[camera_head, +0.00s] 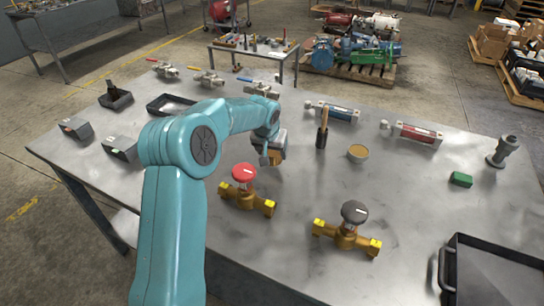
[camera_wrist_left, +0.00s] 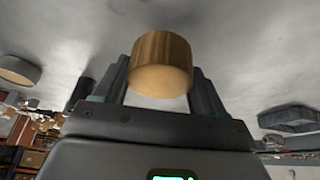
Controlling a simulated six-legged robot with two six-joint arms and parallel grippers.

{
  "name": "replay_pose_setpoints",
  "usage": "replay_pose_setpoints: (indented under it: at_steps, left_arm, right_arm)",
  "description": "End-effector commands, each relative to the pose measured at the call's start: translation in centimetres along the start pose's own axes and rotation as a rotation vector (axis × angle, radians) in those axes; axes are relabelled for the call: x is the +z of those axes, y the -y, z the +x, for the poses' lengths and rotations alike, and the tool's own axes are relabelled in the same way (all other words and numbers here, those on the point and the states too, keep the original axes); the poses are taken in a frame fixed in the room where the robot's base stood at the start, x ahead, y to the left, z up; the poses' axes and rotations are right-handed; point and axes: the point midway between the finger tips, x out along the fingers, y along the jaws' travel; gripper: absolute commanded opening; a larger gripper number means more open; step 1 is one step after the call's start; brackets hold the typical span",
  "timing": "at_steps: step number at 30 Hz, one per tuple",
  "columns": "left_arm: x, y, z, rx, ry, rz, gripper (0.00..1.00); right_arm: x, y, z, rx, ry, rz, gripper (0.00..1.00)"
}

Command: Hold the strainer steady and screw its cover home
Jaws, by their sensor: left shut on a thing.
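My left gripper (camera_head: 276,155) is over the middle of the table, its jaws shut on a short ribbed brass-coloured cap, probably the cover. In the left wrist view the cap (camera_wrist_left: 161,66) sits between the two fingers (camera_wrist_left: 160,85), its smooth round face towards the camera. In the head view only a small tan part of it shows below the wrist. A grey metal fitting that looks like the strainer (camera_head: 503,151) stands at the far right of the table, well apart from my left gripper. My right gripper is not in view.
A valve with a red handwheel (camera_head: 244,190) and one with a black handwheel (camera_head: 350,228) lie near the front. A black tray (camera_head: 490,275) fills the front right corner.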

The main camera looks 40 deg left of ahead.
Motion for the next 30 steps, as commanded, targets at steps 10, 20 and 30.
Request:
replay_pose_setpoints:
  at_steps: [10, 20, 30]
  left_arm:
    - [-3.8, -0.1, -9.0, 0.002, -0.007, 0.0, 0.37]
    - [-6.3, 0.0, -15.1, 0.001, -0.002, 0.001, 0.37]
    - [-6.6, 0.0, -16.1, 0.001, 0.0, 0.001, 0.37]
  right_arm:
    - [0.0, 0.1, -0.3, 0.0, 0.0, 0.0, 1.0]
    - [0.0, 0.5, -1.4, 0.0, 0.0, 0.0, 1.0]
    - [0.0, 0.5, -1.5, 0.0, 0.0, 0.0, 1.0]
